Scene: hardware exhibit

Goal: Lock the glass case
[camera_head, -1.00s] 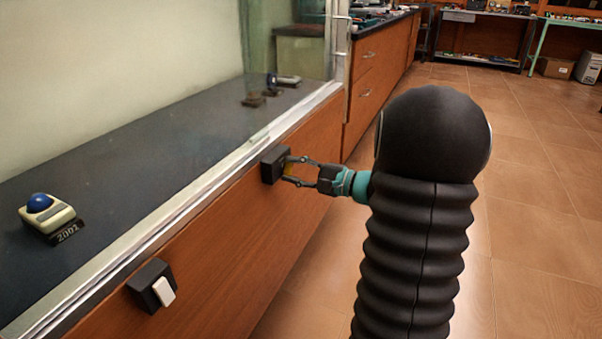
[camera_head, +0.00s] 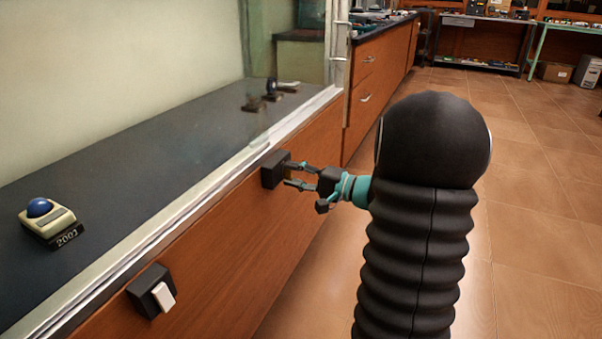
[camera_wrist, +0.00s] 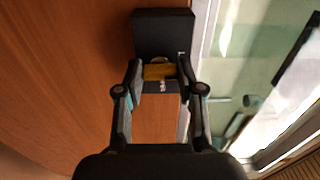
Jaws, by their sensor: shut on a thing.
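The glass case (camera_head: 200,214) has a dark display floor, a pale metal rail along its front edge and a wooden front panel. A black lock box (camera_head: 273,169) sits on that panel below the rail; it also shows at the top of the wrist view (camera_wrist: 163,32). A small yellow piece (camera_wrist: 158,72), perhaps a key or knob, is at the box's near face. My gripper (camera_head: 290,174) is shut on the yellow piece, with one finger on each side in the wrist view. Whether the lock is turned cannot be seen.
A second black box with a white switch (camera_head: 163,297) is on the panel nearer to me. A blue trackball device (camera_head: 40,206) and small dark exhibits (camera_head: 272,90) lie inside the case. Open tiled floor (camera_head: 520,200) lies to the right.

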